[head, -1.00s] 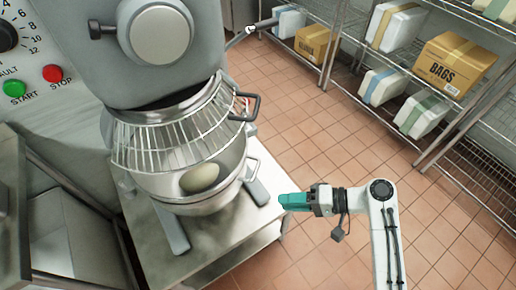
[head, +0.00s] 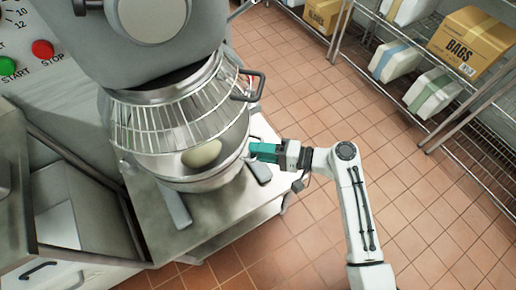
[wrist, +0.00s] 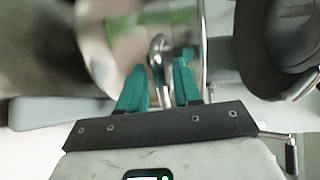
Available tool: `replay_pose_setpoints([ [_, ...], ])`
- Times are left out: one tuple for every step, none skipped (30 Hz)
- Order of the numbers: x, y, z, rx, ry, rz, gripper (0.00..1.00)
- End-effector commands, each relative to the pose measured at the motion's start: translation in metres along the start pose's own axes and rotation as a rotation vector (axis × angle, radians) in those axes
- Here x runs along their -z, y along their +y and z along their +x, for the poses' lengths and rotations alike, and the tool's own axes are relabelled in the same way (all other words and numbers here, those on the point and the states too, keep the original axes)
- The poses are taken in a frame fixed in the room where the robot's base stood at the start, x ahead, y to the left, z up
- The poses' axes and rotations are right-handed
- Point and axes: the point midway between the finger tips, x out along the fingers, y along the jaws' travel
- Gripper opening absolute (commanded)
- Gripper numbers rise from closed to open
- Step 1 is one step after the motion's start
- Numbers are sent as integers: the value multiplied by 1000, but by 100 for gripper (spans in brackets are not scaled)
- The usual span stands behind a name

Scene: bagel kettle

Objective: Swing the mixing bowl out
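The steel mixing bowl (head: 215,178) sits under the wire guard (head: 185,122) of the mixer, with a pale lump of dough (head: 203,154) inside. My gripper (head: 252,149), with teal fingers, is at the bowl's right side and covers the bowl's side handle in the head view. In the wrist view the bowl's metal handle (wrist: 158,62) stands between my two fingers (wrist: 160,88). The fingers are apart, with gaps beside the handle, so the gripper looks open around it. The dark guard handle (head: 250,86) is above the gripper.
The mixer head (head: 150,40) hangs over the bowl. Start (head: 7,66) and stop (head: 42,49) buttons are at the upper left. The mixer stands on a steel table (head: 215,215). Wire shelves with boxes (head: 470,42) are at the upper right. The tiled floor between is clear.

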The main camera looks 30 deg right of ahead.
Motion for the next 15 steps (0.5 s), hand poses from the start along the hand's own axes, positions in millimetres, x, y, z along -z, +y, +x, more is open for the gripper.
replay_pose_setpoints([
  [0,0,3,0,-1,-1,33],
  [0,0,4,0,-2,-1,33],
  [0,0,5,0,-1,-1,33],
  [0,0,6,0,-1,-1,33],
  [0,0,6,0,-1,-1,33],
  [0,0,6,0,-1,-1,33],
  [0,0,6,0,0,-1,33],
  [0,0,6,0,0,-1,33],
  [0,0,6,0,0,-1,33],
  [0,0,6,0,0,-1,33],
  [0,0,6,0,0,-1,33],
  [0,0,6,0,0,-1,30],
  [0,0,6,0,-1,-1,27],
  [0,0,6,0,-1,-1,25],
  [0,0,6,0,-1,-1,21],
])
